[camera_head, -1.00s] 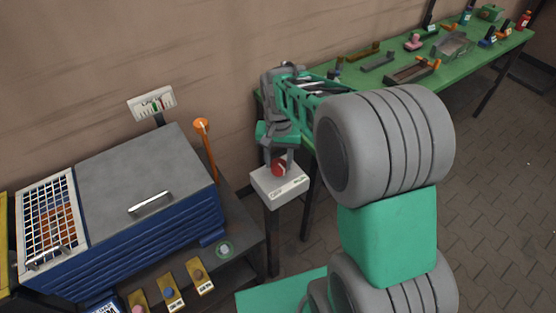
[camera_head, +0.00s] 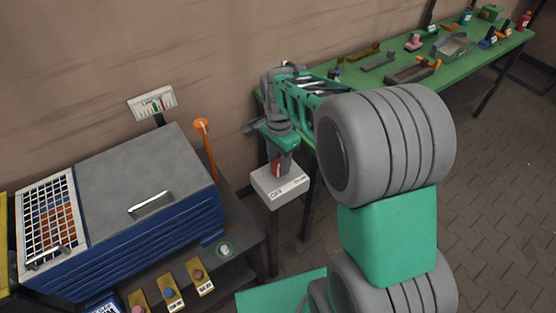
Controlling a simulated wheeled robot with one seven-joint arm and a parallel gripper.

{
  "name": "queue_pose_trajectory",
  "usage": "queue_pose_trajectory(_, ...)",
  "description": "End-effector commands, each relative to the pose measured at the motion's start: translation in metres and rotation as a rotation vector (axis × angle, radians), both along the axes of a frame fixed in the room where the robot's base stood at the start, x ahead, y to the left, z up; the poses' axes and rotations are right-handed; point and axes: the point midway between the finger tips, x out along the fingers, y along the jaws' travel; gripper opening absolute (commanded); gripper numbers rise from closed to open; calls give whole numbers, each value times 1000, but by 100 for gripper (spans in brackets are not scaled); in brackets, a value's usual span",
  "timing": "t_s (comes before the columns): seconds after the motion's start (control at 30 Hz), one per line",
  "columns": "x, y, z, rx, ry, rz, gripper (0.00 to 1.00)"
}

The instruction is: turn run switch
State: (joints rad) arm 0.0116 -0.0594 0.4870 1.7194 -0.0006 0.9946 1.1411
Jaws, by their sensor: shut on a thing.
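The run switch is a white box (camera_head: 281,190) on a grey post, with a red knob (camera_head: 276,169) on its top. Dark lettering shows on the box's front edge, too small to read surely. My gripper (camera_head: 281,165) points down over the box and is shut on the red knob. One finger hides part of the knob, so its exact angle is hard to see.
A blue machine with a grey lid (camera_head: 146,165) and a wire grid stands at the left. An orange-topped lever (camera_head: 204,143) rises beside it. A green workbench (camera_head: 350,80) with tools lies behind my arm. Several labelled buttons sit along the front left.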

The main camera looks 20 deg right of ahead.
Motion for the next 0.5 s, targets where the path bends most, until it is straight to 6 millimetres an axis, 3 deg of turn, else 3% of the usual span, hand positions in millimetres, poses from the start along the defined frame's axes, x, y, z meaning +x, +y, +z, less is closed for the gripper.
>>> queue_pose_trajectory(0.5,0,-1,0,-1,1,-37,2)
